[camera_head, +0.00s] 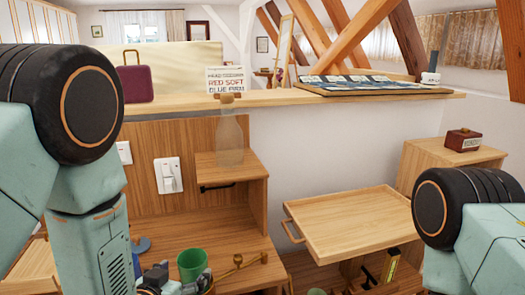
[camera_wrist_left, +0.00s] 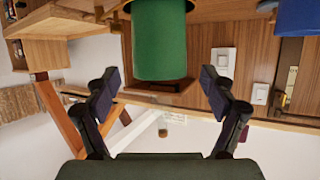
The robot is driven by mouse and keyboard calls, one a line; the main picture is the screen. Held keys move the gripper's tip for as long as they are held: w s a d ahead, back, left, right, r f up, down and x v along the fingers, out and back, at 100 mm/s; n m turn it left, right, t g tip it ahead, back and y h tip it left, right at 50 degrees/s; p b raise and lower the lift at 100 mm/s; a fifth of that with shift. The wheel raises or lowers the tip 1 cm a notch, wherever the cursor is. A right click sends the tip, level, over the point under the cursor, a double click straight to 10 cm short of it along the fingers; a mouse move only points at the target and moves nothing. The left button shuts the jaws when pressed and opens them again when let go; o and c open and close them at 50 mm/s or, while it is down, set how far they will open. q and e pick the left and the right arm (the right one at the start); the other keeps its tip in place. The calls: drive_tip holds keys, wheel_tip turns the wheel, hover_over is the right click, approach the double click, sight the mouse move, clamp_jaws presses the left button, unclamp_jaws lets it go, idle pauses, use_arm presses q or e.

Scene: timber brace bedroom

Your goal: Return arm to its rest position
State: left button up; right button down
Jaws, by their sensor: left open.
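My left arm comes in from the left in the head view. Its gripper (camera_head: 160,282) is low at the bottom edge, partly cut off, just left of a green cup (camera_head: 192,263). In the left wrist view the fingers of my left gripper (camera_wrist_left: 160,80) are spread wide with nothing held between them. The green cup (camera_wrist_left: 159,38) shows beyond and between the fingers; I cannot tell the exact gap. Part of my right arm shows at the right edge of the head view, but its gripper is out of view.
A wooden tray (camera_head: 350,222) with a handle sits right of centre. A clear bottle (camera_head: 229,140) stands on a small wooden shelf (camera_head: 232,168). Above is a long ledge (camera_head: 275,97) with a purple suitcase (camera_head: 136,84) and a sign (camera_head: 225,79). A blue object (camera_wrist_left: 298,15) shows in the wrist view.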

sight(198, 252)
use_arm(q)
drive_tip(key=b+x, duration=0.1)
drive_tip(key=x, duration=0.3)
drive_tip(key=shift+w+f, duration=0.2)
drive_tip(key=shift+w+r, duration=0.1)
drive_tip(key=shift+w, duration=0.05)
drive_tip(key=shift+r+p, duration=0.4)
drive_tip(key=shift+r, duration=0.7)
drive_tip(key=shift+f, duration=0.15)
